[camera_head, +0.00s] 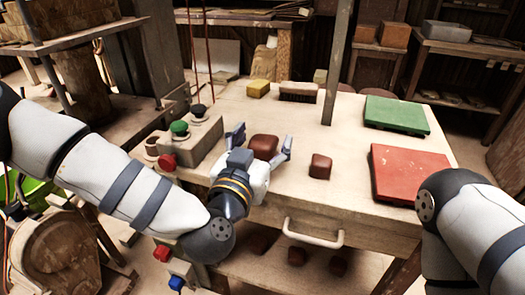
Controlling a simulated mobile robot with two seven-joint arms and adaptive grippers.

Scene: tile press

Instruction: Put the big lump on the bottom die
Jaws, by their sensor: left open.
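The big lump (264,146) is a reddish-brown block on the wooden table (345,200). My left gripper (262,137) is open, with one finger on each side of this lump. I cannot tell whether the fingers touch it. The gripper's body hides the near part of the lump. A smaller brown lump (320,166) sits on the table to the right, apart from the gripper. I cannot make out a bottom die in this view. My right arm is at the right edge, and its gripper is out of view.
A control box (198,142) with green, black and red buttons stands left of the gripper. A red board (408,170) and green board (395,114) lie to the right. A yellow sponge (258,88) and brush (298,90) lie behind. An upright post (338,65) rises at the back.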

